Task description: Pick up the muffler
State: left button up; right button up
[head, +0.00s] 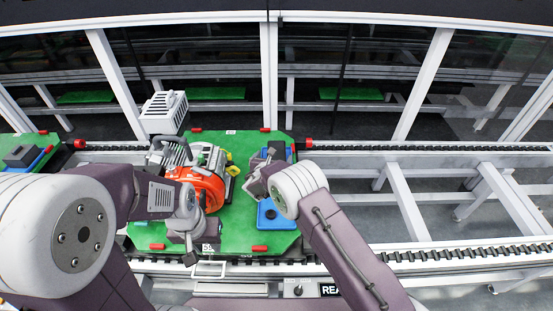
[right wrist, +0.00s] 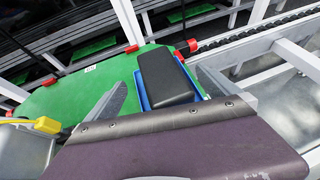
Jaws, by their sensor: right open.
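A black box-shaped part, which looks like the muffler (right wrist: 166,74), sits in a blue holder (right wrist: 198,88) on the green pallet (right wrist: 60,103). In the head view, this holder (head: 291,150) is at the pallet's back right, and the part is mostly hidden by my right gripper (head: 257,168). In the right wrist view, the right gripper's fingers (right wrist: 172,100) are apart, one to each side of the part as seen, with nothing held. My left gripper (head: 190,250) is low at the pallet's front edge, beside the orange machine (head: 208,188); its fingers are unclear.
The orange machine with a grey handle stands mid-pallet. A second blue holder (head: 268,222) is at the front right. A white vented box (head: 164,112) stands behind the pallet. Another pallet (head: 45,145) is at the left. The conveyor rail (head: 430,149) to the right is clear.

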aim_at(276, 156)
jog(key=x, duration=0.5)
jog(key=shift+d+f+p, duration=0.15)
jog(key=shift+f+p, duration=0.05)
jog(key=shift+p, duration=0.1)
jog(key=shift+s+r, duration=0.1)
jog(key=shift+s, duration=0.05)
jog(key=shift+c, duration=0.3)
grip_shut()
jog(key=shift+r, duration=0.1)
